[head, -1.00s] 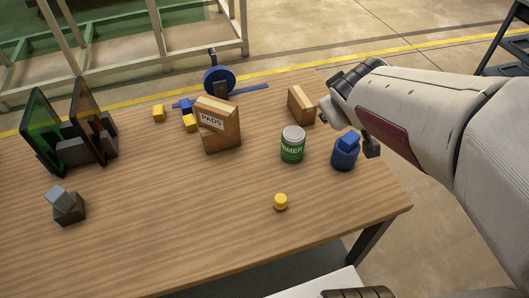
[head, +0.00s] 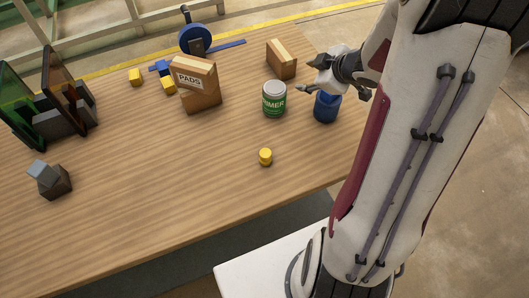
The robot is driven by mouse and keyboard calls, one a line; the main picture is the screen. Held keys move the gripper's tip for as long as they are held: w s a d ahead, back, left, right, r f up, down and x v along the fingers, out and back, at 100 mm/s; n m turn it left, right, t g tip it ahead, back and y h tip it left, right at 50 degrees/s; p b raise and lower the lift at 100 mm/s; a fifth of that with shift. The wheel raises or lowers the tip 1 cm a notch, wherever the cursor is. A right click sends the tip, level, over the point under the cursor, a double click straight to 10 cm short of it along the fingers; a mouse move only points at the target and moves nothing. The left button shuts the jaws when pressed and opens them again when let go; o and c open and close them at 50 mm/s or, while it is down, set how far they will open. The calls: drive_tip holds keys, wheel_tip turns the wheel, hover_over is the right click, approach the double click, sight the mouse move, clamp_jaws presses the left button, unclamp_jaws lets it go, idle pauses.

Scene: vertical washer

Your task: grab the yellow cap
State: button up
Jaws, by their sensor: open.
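The yellow cap (head: 265,157) is a small round piece standing by itself on the wooden table, near the front edge. My gripper (head: 299,89) is open and empty, above the right part of the table. Its fingers point left, behind and to the right of the cap and well apart from it. One finger shows beside the top of the green primer can (head: 274,99); I cannot tell whether they touch.
A blue container (head: 327,106) stands under my gripper, partly hidden. A cardboard box (head: 282,60) and the PADS box (head: 195,82) stand behind. The table around the cap is clear.

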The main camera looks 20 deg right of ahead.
sight(270, 153)
drive_tip(key=s+a+f+y, duration=0.1)
drive_tip(key=f+y, duration=0.1)
drive_tip(key=s+a+f+n+g+y, duration=0.1)
drive_tip(key=s+a+f+y, duration=0.1)
drive_tip(key=f, duration=0.1)
drive_tip(key=s+a+f+n+y, duration=0.1)
drive_tip(key=s+f, duration=0.1)
drive_tip(key=f, duration=0.1)
drive_tip(key=shift+s+a+f+y, duration=0.2)
drive_tip(key=shift+s+f+y, duration=0.05)
drive_tip(key=shift+y, duration=0.15)
drive_tip(key=s+a+y, duration=0.1)
drive_tip(key=s, duration=0.1)
drive_tip(key=s+a+f+g+y, duration=0.1)
drive_tip(key=s+a+y, duration=0.1)
drive_tip(key=s, duration=0.1)
drive_tip(key=s+a+f+n+y, duration=0.1)
drive_tip(key=s+a+y, duration=0.1)
drive_tip(key=s, duration=0.1)
drive_tip(key=shift+s+g, duration=0.1)
drive_tip(key=shift+g, duration=0.3)
drive_tip(key=shift+s+a+y, duration=0.2)
drive_tip(key=shift+s+y, duration=0.3)
drive_tip(key=shift+w+a, duration=0.1)
drive_tip(key=shift+x, duration=1.15)
drive_tip(key=shift+a+f, duration=0.1)
drive_tip(key=shift+a, duration=0.05)
drive_tip(key=shift+x, duration=2.5)
